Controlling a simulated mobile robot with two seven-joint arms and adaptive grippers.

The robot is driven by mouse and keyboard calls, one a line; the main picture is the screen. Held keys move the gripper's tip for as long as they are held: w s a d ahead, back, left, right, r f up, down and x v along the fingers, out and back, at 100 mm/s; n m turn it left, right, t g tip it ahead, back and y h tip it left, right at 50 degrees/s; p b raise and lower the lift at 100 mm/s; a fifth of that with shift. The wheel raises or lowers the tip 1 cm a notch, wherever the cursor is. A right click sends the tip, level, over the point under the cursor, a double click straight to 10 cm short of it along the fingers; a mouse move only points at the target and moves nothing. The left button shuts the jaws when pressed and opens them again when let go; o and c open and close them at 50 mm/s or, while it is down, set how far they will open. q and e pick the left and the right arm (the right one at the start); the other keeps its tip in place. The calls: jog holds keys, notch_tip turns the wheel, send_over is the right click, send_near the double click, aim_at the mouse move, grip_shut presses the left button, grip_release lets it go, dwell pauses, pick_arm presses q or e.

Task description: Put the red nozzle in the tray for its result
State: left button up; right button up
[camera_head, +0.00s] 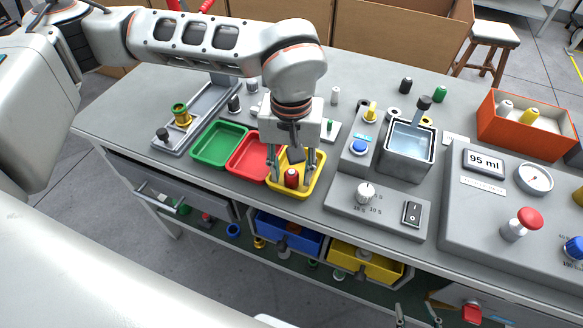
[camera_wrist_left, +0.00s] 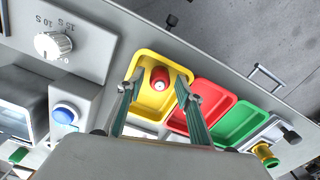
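The red nozzle (camera_head: 291,178) stands in the yellow tray (camera_head: 272,188); in the left wrist view the nozzle (camera_wrist_left: 160,79) is near the far end of the yellow tray (camera_wrist_left: 147,58). My left gripper (camera_head: 293,172) is over this tray, pointing down, its fingers spread on either side of the nozzle. Gaps show between the nozzle and both fingers (camera_wrist_left: 157,84). The red tray (camera_head: 243,165) and green tray (camera_head: 207,157) lie beside it, both empty. My right gripper (camera_head: 417,314) shows only its fingertips at the bottom edge, spread apart.
A grey panel with a knob (camera_head: 365,193) and switch (camera_head: 411,212) stands right of the yellow tray. A water tank (camera_head: 408,146) is behind it. An orange bin (camera_head: 530,134) holds more nozzles at the back right. Blue and yellow bins sit on the shelf below.

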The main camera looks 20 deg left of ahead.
aim_at(292, 172)
pick_arm(q)
jog(key=shift+r, duration=0.1)
notch_tip(292, 172, up, 12)
jog(key=p, duration=0.1)
jog(key=shift+p, duration=0.3)
dwell(0.3)
dwell(0.4)
